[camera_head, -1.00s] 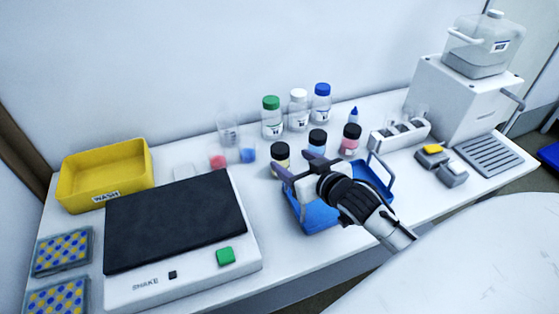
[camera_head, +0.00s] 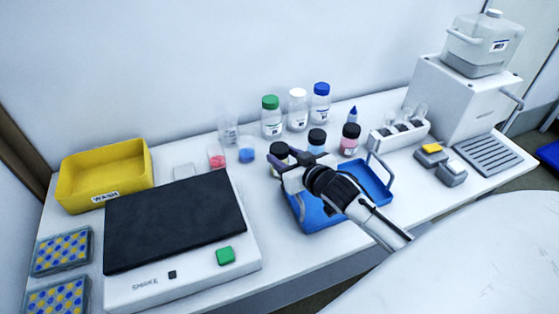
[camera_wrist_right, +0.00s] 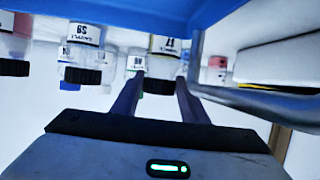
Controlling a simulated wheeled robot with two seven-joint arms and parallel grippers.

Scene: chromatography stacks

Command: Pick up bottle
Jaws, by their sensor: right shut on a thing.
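The bottle in my right gripper (camera_head: 284,161) is a small one with a black cap (camera_head: 279,148). In the head view its body is mostly hidden behind the fingers. In the right wrist view, which is upside down, the bottle (camera_wrist_right: 164,46) shows a white label with a yellow band and sits between the two finger tips. My right gripper is shut on it. Beside it stand a similar black-capped bottle with blue contents (camera_head: 317,141) and one with pink contents (camera_head: 349,142). My left gripper is not in view.
A blue carrier with a handle (camera_head: 312,219) lies under my right forearm. Taller bottles with green (camera_head: 271,103), white (camera_head: 298,96) and blue (camera_head: 321,90) caps stand behind. A shaker (camera_head: 180,278) is at the left, beside a yellow wash tub (camera_head: 75,187).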

